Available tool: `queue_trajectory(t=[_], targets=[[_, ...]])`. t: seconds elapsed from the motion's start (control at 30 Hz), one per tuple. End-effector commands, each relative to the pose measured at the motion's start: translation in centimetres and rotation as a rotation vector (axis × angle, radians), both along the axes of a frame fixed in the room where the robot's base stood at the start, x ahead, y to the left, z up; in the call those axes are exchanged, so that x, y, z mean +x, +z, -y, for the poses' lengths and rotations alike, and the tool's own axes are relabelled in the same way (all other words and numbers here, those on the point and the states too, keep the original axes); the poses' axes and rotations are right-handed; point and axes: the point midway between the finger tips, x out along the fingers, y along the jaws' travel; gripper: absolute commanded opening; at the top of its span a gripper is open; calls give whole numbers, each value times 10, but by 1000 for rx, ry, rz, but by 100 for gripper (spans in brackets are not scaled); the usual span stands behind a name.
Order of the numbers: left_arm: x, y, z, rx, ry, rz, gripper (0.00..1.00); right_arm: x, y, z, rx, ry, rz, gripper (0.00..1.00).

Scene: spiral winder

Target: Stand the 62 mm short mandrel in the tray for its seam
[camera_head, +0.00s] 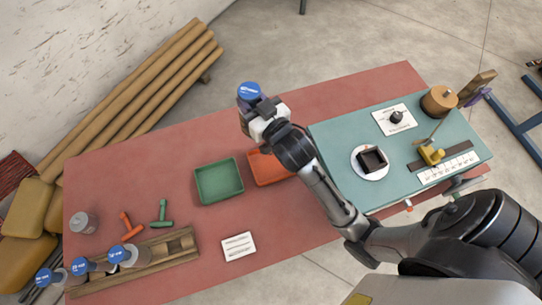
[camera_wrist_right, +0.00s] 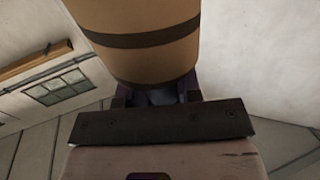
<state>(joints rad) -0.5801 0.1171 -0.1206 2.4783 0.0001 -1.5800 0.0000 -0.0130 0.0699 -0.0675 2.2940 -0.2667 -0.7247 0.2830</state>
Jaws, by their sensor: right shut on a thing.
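My right gripper (camera_head: 262,112) is shut on a blue-capped mandrel (camera_head: 249,91), held above the far edge of the red table. In the right wrist view the held piece is a tan cylinder (camera_wrist_right: 150,55) with dark bands, between the fingers (camera_wrist_right: 155,97). Its cap label is too small to read surely, so I cannot confirm its size. A green tray (camera_head: 199,190) lies mid-table, left of and nearer than the gripper. An orange tray (camera_head: 262,180) lies beside it, partly hidden by my right arm. My left gripper is not in view.
A wooden rack (camera_head: 160,258) at front left holds several blue-capped mandrels (camera_head: 122,254). Orange (camera_head: 131,227) and green (camera_head: 161,213) tools and a jar (camera_head: 84,222) lie behind it. A white card (camera_head: 238,247) lies in front. The teal winder board (camera_head: 335,135) is at right.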

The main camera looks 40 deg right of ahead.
Motion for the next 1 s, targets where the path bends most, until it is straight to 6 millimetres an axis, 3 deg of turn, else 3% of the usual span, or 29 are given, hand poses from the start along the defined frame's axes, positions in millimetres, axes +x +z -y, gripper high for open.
queue_trajectory(t=[0.03, 0.1, 0.4, 0.6, 0.77, 1.0], targets=[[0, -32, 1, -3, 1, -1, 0, -1, -35, 5, 1, -13, 1, 0], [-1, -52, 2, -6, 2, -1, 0, -2, -61, 12, 2, -31, 1, 0], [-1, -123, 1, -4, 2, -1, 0, -8, -155, 39, -4, -98, -5, 0], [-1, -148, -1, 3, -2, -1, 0, -12, -191, 50, -9, -126, -9, 0], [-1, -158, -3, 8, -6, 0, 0, -14, -206, 53, -11, -136, -10, 0], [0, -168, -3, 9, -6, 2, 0, -15, -245, 55, -10, -140, -14, 0]])
